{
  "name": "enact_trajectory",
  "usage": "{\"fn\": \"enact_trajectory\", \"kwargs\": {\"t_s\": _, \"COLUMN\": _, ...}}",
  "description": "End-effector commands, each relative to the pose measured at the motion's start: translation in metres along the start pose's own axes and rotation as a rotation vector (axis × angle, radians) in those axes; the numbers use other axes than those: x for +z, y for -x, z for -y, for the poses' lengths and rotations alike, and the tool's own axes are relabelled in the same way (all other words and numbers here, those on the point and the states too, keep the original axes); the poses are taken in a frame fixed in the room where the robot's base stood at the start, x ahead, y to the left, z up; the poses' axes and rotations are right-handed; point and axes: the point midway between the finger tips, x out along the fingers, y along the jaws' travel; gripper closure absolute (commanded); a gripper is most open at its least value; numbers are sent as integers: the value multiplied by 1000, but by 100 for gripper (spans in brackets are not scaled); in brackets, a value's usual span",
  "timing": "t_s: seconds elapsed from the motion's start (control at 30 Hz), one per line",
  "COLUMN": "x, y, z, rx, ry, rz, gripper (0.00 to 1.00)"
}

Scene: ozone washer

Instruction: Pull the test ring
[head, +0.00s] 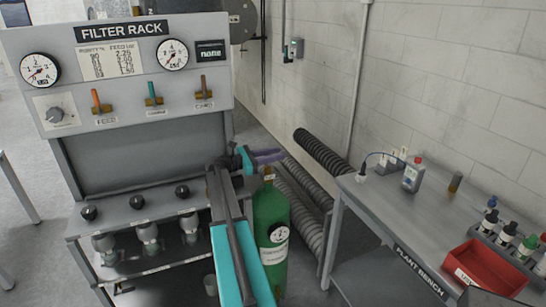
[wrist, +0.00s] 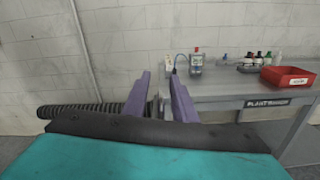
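I cannot pick out a test ring in either view. My gripper (head: 268,156), with purple fingers, is above and beside the green gas cylinder (head: 271,225) in the head view, right of the filter rack (head: 130,140). In the wrist view my gripper (wrist: 161,78) has its two fingers apart with nothing between them. Beyond the fingers are the pale block wall (wrist: 110,50) and the plant bench (wrist: 225,91). My teal arm hides part of the rack's lower right side and the cylinder's left edge.
The rack carries gauges, three coloured levers and black knobs. Dark corrugated hoses (head: 320,150) lie between cylinder and bench. The bench holds a handheld meter (head: 413,174), bottles and a red bin (head: 486,270). A small box with pipework (head: 294,48) is on the wall.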

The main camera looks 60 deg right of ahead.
Motion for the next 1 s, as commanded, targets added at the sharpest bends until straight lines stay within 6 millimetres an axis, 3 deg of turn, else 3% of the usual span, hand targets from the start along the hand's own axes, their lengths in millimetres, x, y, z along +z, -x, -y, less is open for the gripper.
{"fn": "enact_trajectory", "kwargs": {"t_s": 0.2, "x": 0, "y": 0, "z": 0, "rx": 0, "ry": 0, "rz": 0, "gripper": 75}}
{"fn": "enact_trajectory", "kwargs": {"t_s": 0.37, "x": 0, "y": 1, "z": 0, "rx": 1, "ry": 0, "rz": 0, "gripper": 100}}
{"fn": "enact_trajectory", "kwargs": {"t_s": 1.0, "x": 0, "y": 2, "z": -3, "rx": 7, "ry": -3, "rz": 0, "gripper": 100}}
